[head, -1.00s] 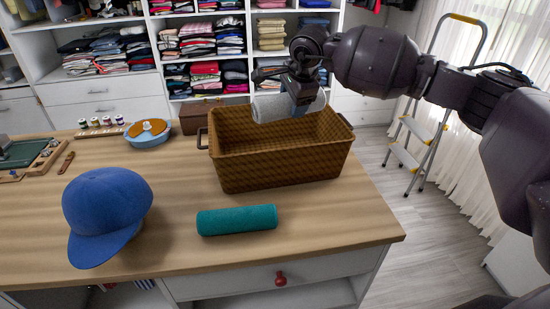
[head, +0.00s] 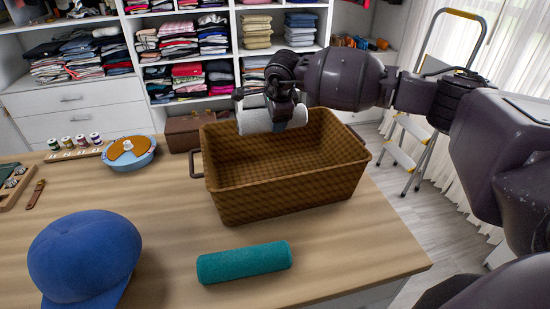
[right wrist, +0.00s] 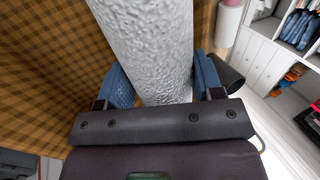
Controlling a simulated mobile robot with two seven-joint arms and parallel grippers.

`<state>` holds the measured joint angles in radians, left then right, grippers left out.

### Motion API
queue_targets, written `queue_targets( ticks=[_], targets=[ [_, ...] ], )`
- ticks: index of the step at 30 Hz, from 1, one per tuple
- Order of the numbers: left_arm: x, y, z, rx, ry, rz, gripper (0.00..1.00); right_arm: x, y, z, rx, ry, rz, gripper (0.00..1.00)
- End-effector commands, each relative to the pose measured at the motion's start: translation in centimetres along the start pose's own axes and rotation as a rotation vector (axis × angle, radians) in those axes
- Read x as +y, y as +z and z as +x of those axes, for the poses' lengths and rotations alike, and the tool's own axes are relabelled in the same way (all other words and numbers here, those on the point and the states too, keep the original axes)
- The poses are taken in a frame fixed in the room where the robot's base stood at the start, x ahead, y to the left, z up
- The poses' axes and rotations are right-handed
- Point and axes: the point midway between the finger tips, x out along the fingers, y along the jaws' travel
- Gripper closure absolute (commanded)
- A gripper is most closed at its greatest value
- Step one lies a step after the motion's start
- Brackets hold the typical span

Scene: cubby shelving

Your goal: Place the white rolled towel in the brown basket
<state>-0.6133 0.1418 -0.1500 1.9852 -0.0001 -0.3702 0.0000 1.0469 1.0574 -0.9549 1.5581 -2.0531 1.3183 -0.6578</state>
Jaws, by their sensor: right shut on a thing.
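The white rolled towel (head: 254,121) is held in my right gripper (head: 284,112), above the back left part of the brown basket's opening. In the right wrist view the towel (right wrist: 150,45) passes between the two blue fingers of the gripper (right wrist: 163,88), which are shut on it. The brown basket (head: 290,197) stands on the wooden table, and its checked inside wall shows behind the towel in the right wrist view (right wrist: 50,70). The visible inside of the basket looks empty. My left gripper is not in view.
A teal roll (head: 244,262) lies in front of the basket, and a blue cap (head: 85,258) is at the front left. A blue round dish (head: 130,153) and a brown box (head: 190,130) stand behind. A stepladder (head: 420,140) is at the right.

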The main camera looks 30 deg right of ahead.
Motion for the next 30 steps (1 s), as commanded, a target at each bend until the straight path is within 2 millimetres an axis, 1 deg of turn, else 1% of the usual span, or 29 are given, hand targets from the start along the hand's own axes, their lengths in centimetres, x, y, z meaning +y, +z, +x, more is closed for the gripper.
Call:
queue_targets(
  ticks=[1,3,6,9,12,19,23,27,30],
  targets=[
    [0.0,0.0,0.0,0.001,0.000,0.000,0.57,0.5,0.1,1.1,-0.001,0.004,0.000,0.69],
    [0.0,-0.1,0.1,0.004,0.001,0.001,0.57,1.1,0.0,2.6,0.000,0.003,0.000,0.69],
    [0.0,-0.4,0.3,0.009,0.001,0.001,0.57,1.9,0.1,4.4,-0.001,0.003,0.000,0.69],
    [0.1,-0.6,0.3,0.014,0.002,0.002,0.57,2.4,0.0,5.9,0.000,0.002,0.001,0.69],
    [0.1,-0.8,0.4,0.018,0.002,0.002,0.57,2.8,0.0,6.8,-0.001,0.000,0.000,0.69],
    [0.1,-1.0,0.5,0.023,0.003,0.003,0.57,3.3,0.0,7.9,0.000,0.001,0.000,0.69],
    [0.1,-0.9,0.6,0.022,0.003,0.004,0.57,4.0,0.0,9.6,0.000,0.002,-0.001,0.69],
    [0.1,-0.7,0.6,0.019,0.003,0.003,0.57,4.9,0.1,11.7,-0.001,0.002,0.000,0.69],
    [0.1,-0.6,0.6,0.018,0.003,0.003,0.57,5.1,0.0,12.4,0.000,-0.001,0.000,0.69]
  ],
)
